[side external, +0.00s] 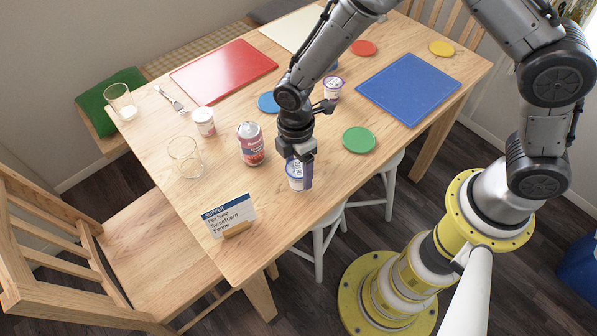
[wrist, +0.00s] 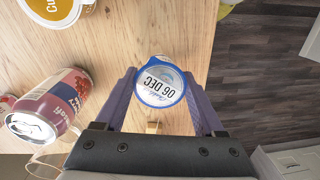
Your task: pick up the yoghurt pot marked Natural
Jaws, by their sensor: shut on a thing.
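A small white yoghurt pot with blue markings (side external: 293,183) is between the fingers of my gripper (side external: 299,172), near the table's front edge. In the wrist view its blue-rimmed lid (wrist: 160,82), printed "06 DEC", lies between the two purple fingertips of my gripper (wrist: 158,88), which is shut on it. I cannot read a flavour name on this pot. Whether its base touches the table is unclear. Two other white pots stand on the table: one with reddish markings (side external: 204,122) at left and one with purple markings (side external: 333,88) behind my arm.
A red drink can (side external: 251,145) stands left of the gripper, with glasses (side external: 185,157) beyond it. A menu sign (side external: 230,215) stands at the front corner. A green coaster (side external: 358,140) lies at right.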

